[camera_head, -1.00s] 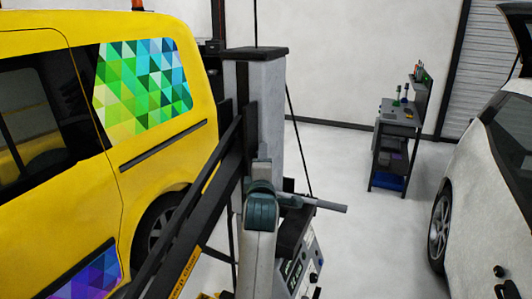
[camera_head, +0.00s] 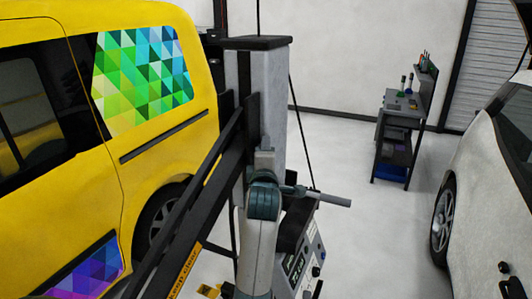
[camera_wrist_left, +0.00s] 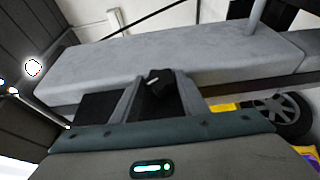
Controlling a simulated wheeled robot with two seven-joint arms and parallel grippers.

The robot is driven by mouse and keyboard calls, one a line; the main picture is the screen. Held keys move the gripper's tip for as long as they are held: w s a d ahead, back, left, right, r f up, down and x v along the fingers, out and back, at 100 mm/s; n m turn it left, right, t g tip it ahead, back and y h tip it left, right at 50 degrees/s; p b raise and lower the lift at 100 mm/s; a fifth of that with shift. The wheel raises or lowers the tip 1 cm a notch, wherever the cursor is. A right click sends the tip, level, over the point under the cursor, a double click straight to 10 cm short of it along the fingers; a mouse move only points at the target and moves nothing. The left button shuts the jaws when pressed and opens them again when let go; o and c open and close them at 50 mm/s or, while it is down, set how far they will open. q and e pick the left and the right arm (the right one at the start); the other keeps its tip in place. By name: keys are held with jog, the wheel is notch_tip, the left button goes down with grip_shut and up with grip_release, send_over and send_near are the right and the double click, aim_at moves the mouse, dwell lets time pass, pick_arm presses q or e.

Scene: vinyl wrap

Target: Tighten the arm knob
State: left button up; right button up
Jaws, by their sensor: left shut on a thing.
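The black arm knob (camera_wrist_left: 159,82) shows in the left wrist view, against the side of a long grey beam (camera_wrist_left: 200,62). My left gripper (camera_wrist_left: 160,92) is shut on the knob, with a finger on each side of it. The fingers cover part of the knob. In the head view my left arm stands in front of a grey column (camera_head: 262,110) with a black cap, and neither the knob nor the fingertips can be made out. My right gripper is in no view.
A yellow van (camera_head: 165,105) with patterned window panels stands close on the left. A black slanted bar (camera_head: 205,195) and a control panel (camera_head: 305,262) flank my arm. A tool cart (camera_head: 398,135) stands at the back right, and a white car (camera_head: 490,190) at the right. Floor between is clear.

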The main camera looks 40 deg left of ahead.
pick_arm(q)
jog(key=shift+r+g, duration=0.2)
jog(key=shift+g, duration=0.1)
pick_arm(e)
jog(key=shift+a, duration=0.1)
pick_arm(q)
jog(key=shift+r+m+g+h, duration=0.15)
jog(key=shift+m+g+h, duration=0.35)
jog(key=shift+g+h, duration=0.3)
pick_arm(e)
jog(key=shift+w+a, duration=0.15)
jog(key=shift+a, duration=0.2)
pick_arm(q)
jog(key=o, duration=1.1)
jog(key=shift+w, duration=0.1)
jog(key=shift+c, duration=0.2)
jog(key=shift+a, duration=0.1)
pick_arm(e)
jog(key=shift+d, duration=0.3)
